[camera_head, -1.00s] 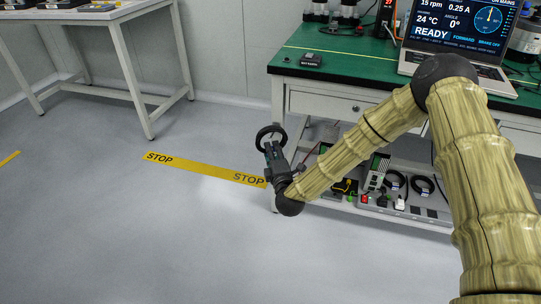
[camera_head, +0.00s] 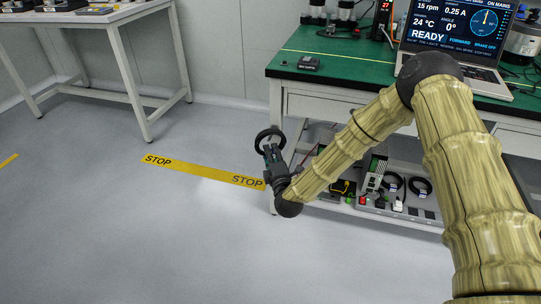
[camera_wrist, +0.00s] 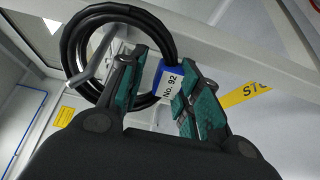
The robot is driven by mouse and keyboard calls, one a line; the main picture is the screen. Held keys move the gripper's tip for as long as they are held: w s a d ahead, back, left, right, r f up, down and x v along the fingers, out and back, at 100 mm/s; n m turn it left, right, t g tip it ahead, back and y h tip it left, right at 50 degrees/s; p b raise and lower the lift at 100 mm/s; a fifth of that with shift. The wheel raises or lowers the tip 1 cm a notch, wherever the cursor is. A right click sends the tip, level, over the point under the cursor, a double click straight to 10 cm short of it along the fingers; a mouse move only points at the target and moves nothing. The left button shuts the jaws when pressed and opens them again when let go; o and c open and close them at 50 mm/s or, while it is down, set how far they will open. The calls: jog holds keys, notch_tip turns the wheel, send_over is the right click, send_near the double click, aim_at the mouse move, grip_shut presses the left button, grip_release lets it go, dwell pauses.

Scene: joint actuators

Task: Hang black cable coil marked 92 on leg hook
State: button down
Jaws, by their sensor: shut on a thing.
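The black cable coil (camera_wrist: 72,45) has a blue and white tag (camera_wrist: 170,80) reading "No. 92". My gripper (camera_wrist: 164,74) is shut on the coil at the tag, with a teal-padded finger on each side. In the head view the coil (camera_head: 260,138) stands upright above my gripper (camera_head: 271,152), in front of the green-topped bench's near left leg (camera_head: 275,105). In the wrist view a grey metal hook (camera_wrist: 97,57) crosses the coil's opening, and its end overlaps the coil's lower left side. I cannot tell whether the coil rests on the hook.
The green-topped bench (camera_head: 345,66) carries a laptop (camera_head: 455,35). Its lower shelf holds two more black coils (camera_head: 420,186) and other parts. A white table (camera_head: 118,16) stands at the far left. Open floor with a yellow STOP strip (camera_head: 205,173) lies to the left.

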jog(key=c, duration=0.9)
grip_release()
jog(key=shift+c, duration=0.2)
jog(key=shift+s, duration=0.1)
jog(key=v, duration=1.2)
jog(key=s+d+f+m+g+h, duration=0.1)
jog(key=s+d+f+m+g, duration=0.35)
jog(key=s+f, duration=0.5)
jog(key=s+d+f+m+g, duration=0.3)
jog(key=s+f+m+g, duration=0.2)
jog(key=s+f, duration=0.45)
jog(key=s+d+f+m+g+h, duration=0.1)
jog(key=s+d+f+m+g, duration=0.3)
jog(key=s, duration=0.7)
jog(key=s+d+f+m+g+h, duration=0.15)
jog(key=s+d+m+g, duration=0.4)
jog(key=s, duration=0.55)
notch_tip(320, 180, up, 36)
jog(key=s+d+m+t+p, duration=0.1)
jog(key=p, duration=3.4)
jog(key=shift+m+p, duration=0.3)
jog(key=shift+m, duration=0.1)
